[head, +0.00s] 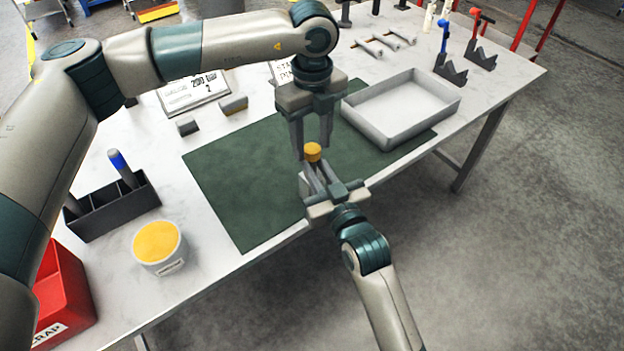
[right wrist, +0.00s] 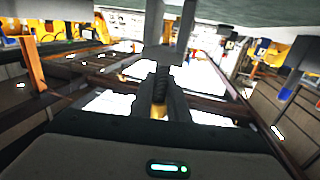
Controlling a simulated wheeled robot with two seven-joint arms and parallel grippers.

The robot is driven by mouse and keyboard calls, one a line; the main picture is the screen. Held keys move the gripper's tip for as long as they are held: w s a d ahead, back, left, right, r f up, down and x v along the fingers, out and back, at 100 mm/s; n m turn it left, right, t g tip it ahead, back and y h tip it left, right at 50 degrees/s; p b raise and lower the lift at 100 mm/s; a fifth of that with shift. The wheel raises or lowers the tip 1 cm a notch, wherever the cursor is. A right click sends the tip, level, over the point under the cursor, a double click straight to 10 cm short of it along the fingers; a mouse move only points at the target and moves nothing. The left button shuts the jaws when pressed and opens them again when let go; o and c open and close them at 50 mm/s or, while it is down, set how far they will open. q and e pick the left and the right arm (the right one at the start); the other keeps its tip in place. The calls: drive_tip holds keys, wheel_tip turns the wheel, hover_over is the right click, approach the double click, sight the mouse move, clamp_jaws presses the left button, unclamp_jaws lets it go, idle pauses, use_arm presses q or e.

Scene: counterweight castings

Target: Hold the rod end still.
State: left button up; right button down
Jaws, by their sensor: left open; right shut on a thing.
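A short piece with an orange-yellow round top (head: 313,152) stands upright at the tips of my right gripper (head: 317,178). My right gripper is shut on it, above the front edge of the green mat. In the right wrist view a dark threaded rod (right wrist: 162,82) shows between the right fingers (right wrist: 160,105). My left gripper (head: 311,148) comes down from above, open, its fingertips close around or just above the orange top. I cannot tell whether they touch it. The left fingers also show at the top of the right wrist view (right wrist: 170,45). The rod's lower part is hidden.
The green mat (head: 235,185) is bare. At left are a black divided holder (head: 115,212), a tub of yellow material (head: 158,262) and a red scrap bin (head: 65,285). Grey blocks (head: 234,104) and tool stands (head: 450,72) sit farther back.

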use_arm(q)
drive_tip(key=shift+f, duration=0.45)
